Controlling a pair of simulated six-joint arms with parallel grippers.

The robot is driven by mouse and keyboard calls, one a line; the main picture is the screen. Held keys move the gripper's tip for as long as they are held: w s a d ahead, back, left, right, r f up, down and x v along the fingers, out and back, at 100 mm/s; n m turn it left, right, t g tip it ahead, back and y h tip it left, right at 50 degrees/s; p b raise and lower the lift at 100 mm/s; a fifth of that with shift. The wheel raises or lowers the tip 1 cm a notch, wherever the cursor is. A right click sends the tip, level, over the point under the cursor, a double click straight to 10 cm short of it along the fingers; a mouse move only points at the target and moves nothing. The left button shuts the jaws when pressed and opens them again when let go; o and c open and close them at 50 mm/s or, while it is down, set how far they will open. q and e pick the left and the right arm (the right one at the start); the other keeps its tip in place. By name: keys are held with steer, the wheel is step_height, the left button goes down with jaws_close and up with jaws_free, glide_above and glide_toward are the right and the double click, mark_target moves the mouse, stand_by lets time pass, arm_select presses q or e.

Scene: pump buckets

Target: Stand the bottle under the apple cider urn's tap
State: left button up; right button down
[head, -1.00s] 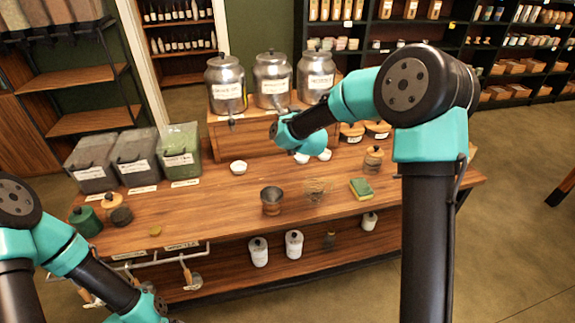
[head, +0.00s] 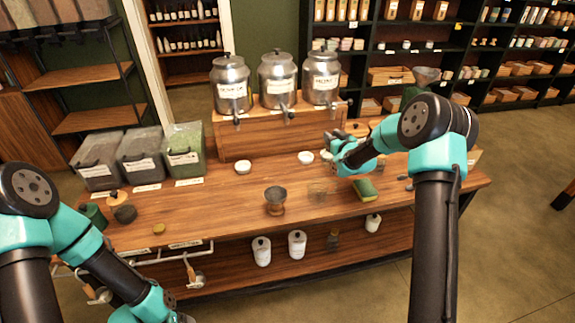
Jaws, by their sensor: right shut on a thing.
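Three metal urns stand side by side on a wooden box: left (head: 231,87), middle (head: 277,80) and right (head: 320,78). Each has a white label, too small to read surely, so I cannot tell which is apple cider. Their taps point forward over the box's front. My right gripper (head: 336,143) is shut above the counter, in front of and right of the box. What it holds is too small and covered to make out. My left gripper (head: 183,317) is mostly cut off at the bottom edge.
Bins (head: 185,150) stand at left. White canisters (head: 261,251) are on the lower shelf. The counter's front middle is fairly clear.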

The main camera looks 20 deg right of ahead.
steer(key=w+a, duration=0.9)
steer(key=a, duration=0.5)
steer(key=shift+a, duration=0.35)
steer(key=shift+w+a+f, duration=0.15)
steer(key=shift+f, duration=0.7)
steer(key=shift+w+a+f, duration=0.1)
steer(key=shift+a+f, duration=0.05)
steer(key=shift+f, duration=0.85)
steer(key=c, duration=0.8)
jaws_free()
steer(key=shift+o, duration=0.2)
